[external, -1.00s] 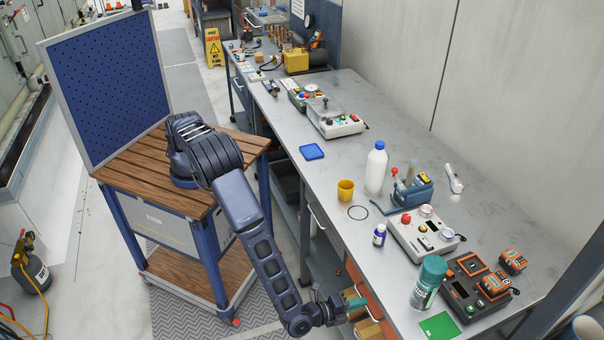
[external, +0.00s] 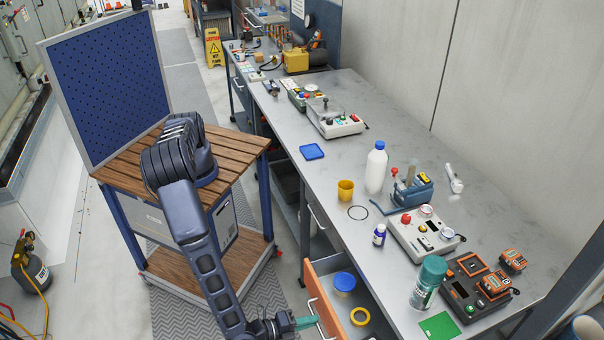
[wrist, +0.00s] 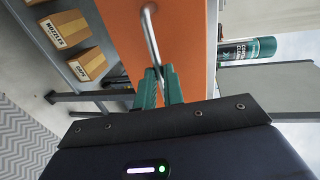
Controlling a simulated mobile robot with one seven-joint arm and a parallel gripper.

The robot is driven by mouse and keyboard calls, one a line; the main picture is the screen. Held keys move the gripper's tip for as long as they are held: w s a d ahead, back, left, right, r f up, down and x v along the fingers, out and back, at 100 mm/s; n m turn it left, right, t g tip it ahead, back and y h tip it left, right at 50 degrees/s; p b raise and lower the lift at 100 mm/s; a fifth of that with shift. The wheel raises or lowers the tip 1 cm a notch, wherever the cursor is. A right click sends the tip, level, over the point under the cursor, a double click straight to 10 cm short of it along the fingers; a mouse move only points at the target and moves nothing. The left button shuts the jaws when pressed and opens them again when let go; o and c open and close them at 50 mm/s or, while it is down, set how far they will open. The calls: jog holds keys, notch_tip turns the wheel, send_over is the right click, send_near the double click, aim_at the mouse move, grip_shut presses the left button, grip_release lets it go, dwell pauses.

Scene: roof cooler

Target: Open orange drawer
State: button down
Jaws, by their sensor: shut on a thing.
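The orange drawer (external: 325,286) is pulled out from under the grey workbench in the external view. In the wrist view the orange drawer front (wrist: 185,40) fills the middle, and the curved metal handle (wrist: 151,35) runs down between my green fingertips (wrist: 160,88). The gripper is shut on the handle. The lower end of the handle is hidden by the fingers.
Cardboard boxes (wrist: 64,30) sit on a shelf below the drawer. A green-capped bottle (external: 429,282), an instrument box (external: 424,232) and a white bottle (external: 376,168) stand on the workbench (external: 340,110). Patterned floor lies left of the drawer.

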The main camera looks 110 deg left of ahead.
jog(key=f+v, duration=0.3)
jog(key=v, duration=1.2)
jog(key=shift+s+d, duration=0.35)
jog(key=shift+f, duration=0.15)
jog(key=c, duration=1.5)
grip_release()
jog(key=v, duration=1)
jog(key=shift+s+d, duration=0.25)
jog(key=shift+d, duration=0.05)
